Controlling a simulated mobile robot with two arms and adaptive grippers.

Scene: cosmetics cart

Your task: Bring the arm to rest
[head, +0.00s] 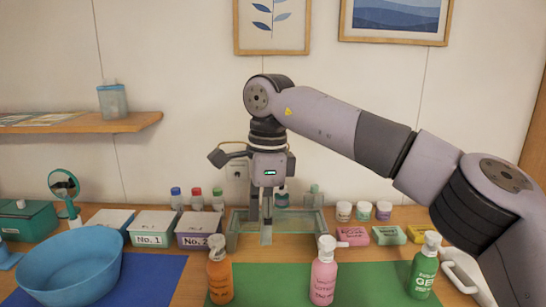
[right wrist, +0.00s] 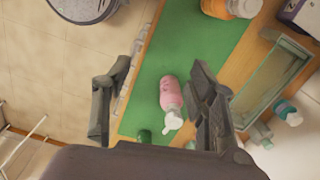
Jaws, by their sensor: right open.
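My right arm comes in from the right in the head view. Its gripper (head: 267,222) points down over the clear tray (head: 290,240) at the middle of the table. In the right wrist view my right gripper (right wrist: 160,90) has its fingers spread wide, with nothing held between them. A pink lotion pump bottle (head: 324,272) shows between the fingers in the right wrist view (right wrist: 171,95), standing apart on the green mat (head: 270,285). My left gripper is not in view.
An orange pump bottle (head: 220,275) and a green gel bottle (head: 424,268) stand near the front. A blue bowl (head: 70,265) is at left, beside boxes No. 1 (head: 152,236) and No. 2 (head: 198,240). Small jars (head: 364,211) and coloured packets (head: 388,235) lie at right.

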